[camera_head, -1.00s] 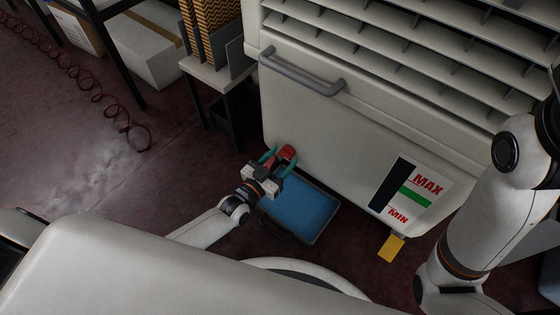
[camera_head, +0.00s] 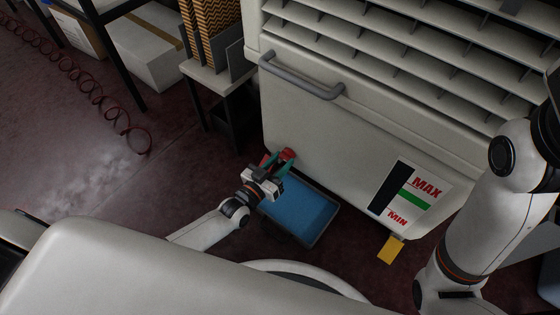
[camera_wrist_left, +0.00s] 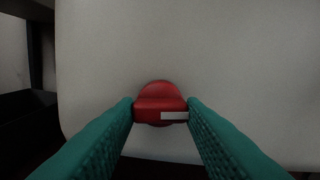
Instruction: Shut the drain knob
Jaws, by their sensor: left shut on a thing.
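The red drain knob (camera_head: 287,153) sits low on the front of the pale cabinet (camera_head: 330,140). In the left wrist view the knob (camera_wrist_left: 160,104) is centred, with a white mark on its right part. My left gripper (camera_head: 279,162) reaches it from the front. Its green fingers (camera_wrist_left: 160,112) are shut on the knob, one on its left side and one on its right. My right arm shows at the right edge of the head view, but its gripper is out of view.
A tray of blue liquid (camera_head: 302,208) lies on the floor below the knob. A grey handle (camera_head: 303,78) and a MAX/MIN level label (camera_head: 408,192) are on the cabinet front. A yellow tag (camera_head: 391,249) hangs at the lower edge. A small table (camera_head: 220,76) stands to the left.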

